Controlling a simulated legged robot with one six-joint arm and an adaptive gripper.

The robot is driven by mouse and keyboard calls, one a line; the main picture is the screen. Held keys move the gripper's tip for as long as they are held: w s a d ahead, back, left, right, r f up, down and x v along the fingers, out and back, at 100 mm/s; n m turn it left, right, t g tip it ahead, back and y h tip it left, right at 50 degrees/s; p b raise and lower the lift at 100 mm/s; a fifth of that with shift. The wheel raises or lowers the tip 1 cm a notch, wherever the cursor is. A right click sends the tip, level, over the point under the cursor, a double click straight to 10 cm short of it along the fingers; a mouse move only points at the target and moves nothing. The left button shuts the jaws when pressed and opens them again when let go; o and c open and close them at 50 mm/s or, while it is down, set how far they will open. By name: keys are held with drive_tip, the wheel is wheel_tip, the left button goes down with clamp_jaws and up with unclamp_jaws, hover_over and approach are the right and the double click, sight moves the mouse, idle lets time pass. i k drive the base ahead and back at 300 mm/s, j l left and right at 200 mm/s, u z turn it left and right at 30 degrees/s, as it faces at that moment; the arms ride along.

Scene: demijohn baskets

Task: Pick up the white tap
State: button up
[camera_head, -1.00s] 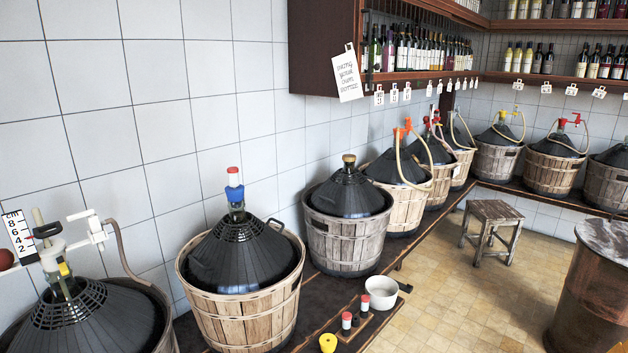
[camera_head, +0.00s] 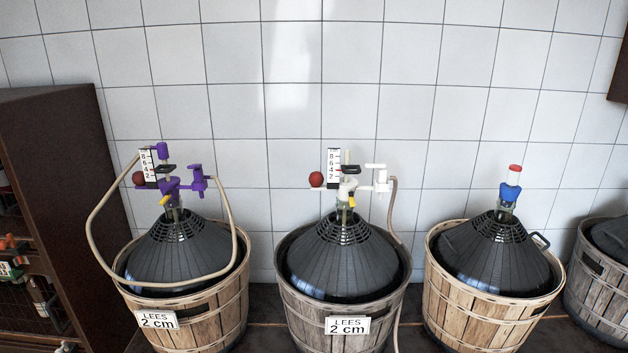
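The white tap (camera_head: 380,180) is on the right side of the white fitting (camera_head: 347,188) on top of the middle demijohn (camera_head: 343,262). A beige hose (camera_head: 391,215) runs down beside it. The fitting also carries a red ball (camera_head: 316,179), a black clip, a small yellow part and a white scale (camera_head: 334,166) marked with numbers. The demijohn sits in a grey-brown wooden basket (camera_head: 294,316) with a "LEES 2 cm" label (camera_head: 347,325). My gripper is not in view.
On the left, another basketed demijohn (camera_head: 180,258) has a purple tap (camera_head: 198,182) and a looping hose. On the right, one has a blue and red stopper (camera_head: 511,185). A dark cabinet (camera_head: 55,150) stands at far left. Tiled wall (camera_head: 290,120) is close behind.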

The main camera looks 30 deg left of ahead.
sight(382, 178)
drive_tip(key=u, duration=2.4)
drive_tip(key=z, duration=1.45)
drive_tip(key=i+j+z, duration=0.15)
drive_tip(key=j, duration=0.15)
drive_tip(key=i+j+z, duration=0.2)
drive_tip(key=j+z, duration=0.15)
drive_tip(key=j, duration=0.3)
drive_tip(key=i+j+z, duration=0.15)
drive_tip(key=j, duration=0.2)
